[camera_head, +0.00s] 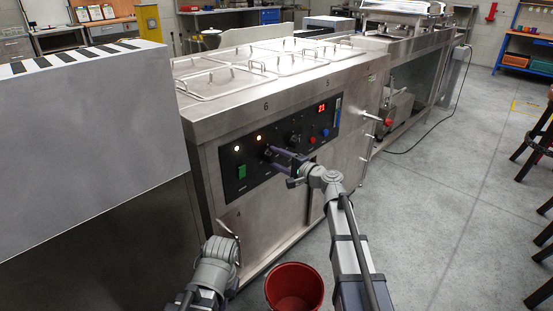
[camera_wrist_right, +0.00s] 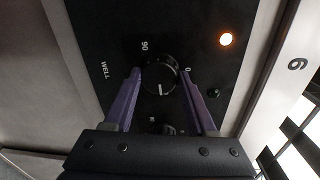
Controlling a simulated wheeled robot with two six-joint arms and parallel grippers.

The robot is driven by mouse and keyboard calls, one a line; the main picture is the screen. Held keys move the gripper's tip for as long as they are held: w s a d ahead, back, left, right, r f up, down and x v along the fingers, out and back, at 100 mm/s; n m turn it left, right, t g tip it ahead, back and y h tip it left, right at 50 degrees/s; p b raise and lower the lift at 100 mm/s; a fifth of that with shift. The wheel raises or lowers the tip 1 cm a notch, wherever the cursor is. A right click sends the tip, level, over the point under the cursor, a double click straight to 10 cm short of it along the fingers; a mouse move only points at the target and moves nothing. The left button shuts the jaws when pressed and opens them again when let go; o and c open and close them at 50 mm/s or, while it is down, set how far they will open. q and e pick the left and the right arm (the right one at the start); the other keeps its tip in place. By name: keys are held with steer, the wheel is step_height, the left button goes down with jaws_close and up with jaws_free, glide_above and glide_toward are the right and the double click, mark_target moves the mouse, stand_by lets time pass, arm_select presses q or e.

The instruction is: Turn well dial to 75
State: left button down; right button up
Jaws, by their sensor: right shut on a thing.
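The well dial (camera_wrist_right: 160,77) is a round black knob on the black control panel in the right wrist view. The word WELL and the numbers 90 and 0 show around it. A white mark on the knob points toward the bottom of that view. My right gripper (camera_wrist_right: 159,73) has its purple fingers on both sides of the knob, shut on it. In the head view my right gripper (camera_head: 273,155) reaches the panel (camera_head: 280,145) from the right and partly covers the knob. My left gripper (camera_head: 229,222) is low in front of the cabinet; its jaws are unclear.
The panel has a lit red display (camera_head: 322,108), a green switch (camera_head: 242,171), lit lamps and other knobs. Lidded wells (camera_head: 240,75) top the steel cabinet. A red bucket (camera_head: 293,288) stands on the floor below. A grey box-like unit (camera_head: 90,120) stands at left. Floor is open at right.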

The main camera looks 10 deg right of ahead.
steer(key=m, duration=0.3)
steer(key=shift+d, duration=0.1)
steer(key=m, duration=0.3)
steer(key=shift+f+m+y, duration=0.1)
steer(key=shift+m+y, duration=0.2)
steer(key=shift+m, duration=0.1)
steer(key=m, duration=0.3)
steer(key=shift+b, duration=0.35)
steer(key=shift+m+g+y, duration=0.3)
steer(key=shift+m, duration=1.7)
steer(key=o, duration=1.4)
steer(key=v, duration=0.7)
steer(key=shift+s+d, duration=0.25)
steer(key=shift+s, duration=0.1)
